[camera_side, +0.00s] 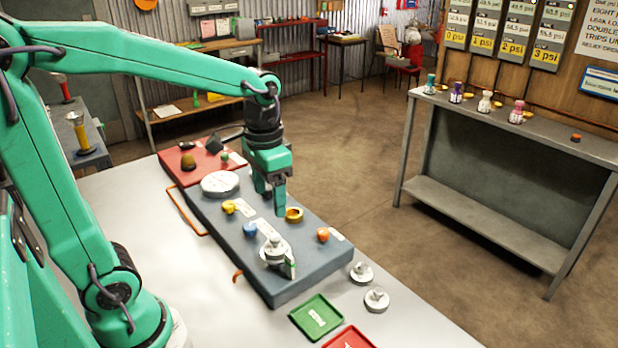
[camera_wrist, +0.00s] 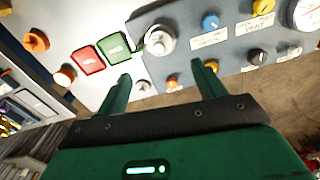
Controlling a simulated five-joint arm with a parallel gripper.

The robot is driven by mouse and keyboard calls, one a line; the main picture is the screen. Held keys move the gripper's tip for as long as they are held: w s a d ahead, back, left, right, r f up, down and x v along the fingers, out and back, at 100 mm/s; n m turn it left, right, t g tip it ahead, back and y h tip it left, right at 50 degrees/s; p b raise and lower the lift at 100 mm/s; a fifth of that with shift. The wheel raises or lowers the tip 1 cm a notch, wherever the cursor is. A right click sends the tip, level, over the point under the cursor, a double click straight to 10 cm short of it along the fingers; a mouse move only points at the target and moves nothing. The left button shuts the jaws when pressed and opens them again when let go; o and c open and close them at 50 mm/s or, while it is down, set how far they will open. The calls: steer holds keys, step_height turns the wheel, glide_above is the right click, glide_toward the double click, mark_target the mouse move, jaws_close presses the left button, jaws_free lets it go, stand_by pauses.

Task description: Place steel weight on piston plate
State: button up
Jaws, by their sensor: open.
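Two small steel weights with top knobs stand on the pale bench off the panel's near end: one (camera_side: 361,274) beside the panel's corner, the other (camera_side: 376,299) nearer the camera. A round silver fitting (camera_side: 275,252) on the blue-grey panel looks like the piston plate; I cannot tell whether its knobbed top is a separate weight. It also shows in the wrist view (camera_wrist: 160,41).
A green tray (camera_side: 316,318) and red tray (camera_side: 349,339) lie near the weights.

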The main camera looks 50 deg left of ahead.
steer(key=s+d+r+n+t, duration=0.1)
steer(key=s+r+t, duration=0.2)
steer(key=s+t, duration=0.2)
steer(key=shift+s+r, duration=0.2)
steer(key=shift+s, duration=1.35)
